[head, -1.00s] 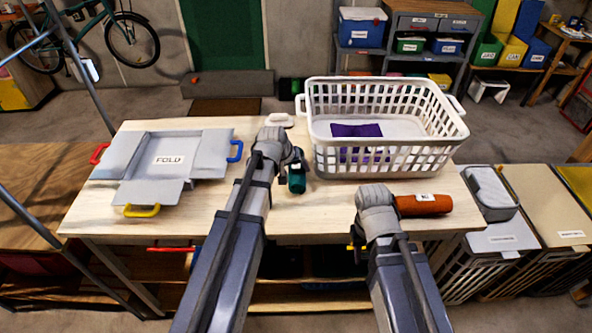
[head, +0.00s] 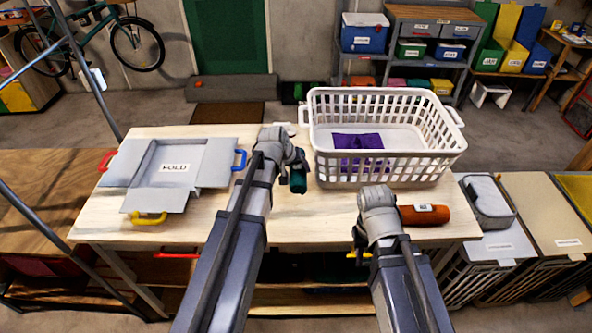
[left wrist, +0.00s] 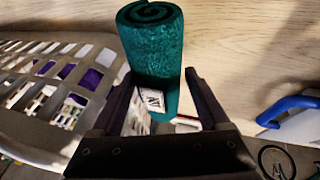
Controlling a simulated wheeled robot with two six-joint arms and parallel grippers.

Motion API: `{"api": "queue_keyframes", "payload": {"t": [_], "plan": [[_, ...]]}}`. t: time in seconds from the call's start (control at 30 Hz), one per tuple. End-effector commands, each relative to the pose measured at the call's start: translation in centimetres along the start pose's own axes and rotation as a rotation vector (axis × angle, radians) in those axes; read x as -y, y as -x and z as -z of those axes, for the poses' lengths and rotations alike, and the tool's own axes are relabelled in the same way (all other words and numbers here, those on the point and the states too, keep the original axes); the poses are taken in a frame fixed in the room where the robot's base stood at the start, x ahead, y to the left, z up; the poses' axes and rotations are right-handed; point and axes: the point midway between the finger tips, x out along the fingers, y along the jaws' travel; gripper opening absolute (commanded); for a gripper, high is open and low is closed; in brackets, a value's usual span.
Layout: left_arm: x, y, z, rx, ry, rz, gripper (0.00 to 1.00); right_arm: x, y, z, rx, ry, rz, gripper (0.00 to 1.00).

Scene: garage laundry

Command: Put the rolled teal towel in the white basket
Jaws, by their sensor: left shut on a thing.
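The rolled teal towel (head: 298,181) is held by my left gripper (head: 291,172) over the table, to the left of the white basket. In the left wrist view the towel (left wrist: 152,50) shows its spiral end and a white tag, with a dark finger of the gripper (left wrist: 158,82) on each side. The white basket (head: 390,171) stands upright at the back right of the table, with a folded purple cloth (head: 357,141) inside. It also shows in the left wrist view (left wrist: 30,120). My right gripper (head: 359,243) is near the table's front edge; its fingers are mostly hidden by its wrist.
A rolled orange towel (head: 424,215) lies right of my right gripper, in front of the basket. A grey folding board (head: 185,165) marked FOLD lies on the left of the wooden table (head: 320,228). Lidded hampers (head: 495,245) stand to the right.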

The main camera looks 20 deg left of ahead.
Motion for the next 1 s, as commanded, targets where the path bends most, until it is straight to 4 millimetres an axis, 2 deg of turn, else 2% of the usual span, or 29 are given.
{"api": "queue_keyframes", "payload": {"t": [0.03,0.53,0.6,0.77,1.0], "plan": [[-0.5,1.4,0.6,0.000,0.000,0.000,0.00,-0.1,1.6,-0.1,0.000,0.000,0.000,0.35],[-2.2,7.2,3.0,0.000,0.000,0.000,0.00,-0.8,8.1,-0.5,0.000,0.001,0.000,0.35],[-0.6,7.0,2.9,-0.002,0.005,0.002,0.00,-0.7,7.4,-0.4,0.000,0.001,0.000,0.35],[3.1,7.9,3.3,-0.002,0.007,0.002,0.00,-0.7,7.4,-0.4,0.000,0.001,0.000,0.35],[9.7,9.7,4.0,-0.002,0.007,0.002,0.00,-0.7,7.4,-0.4,0.000,0.001,0.000,0.35]]}}
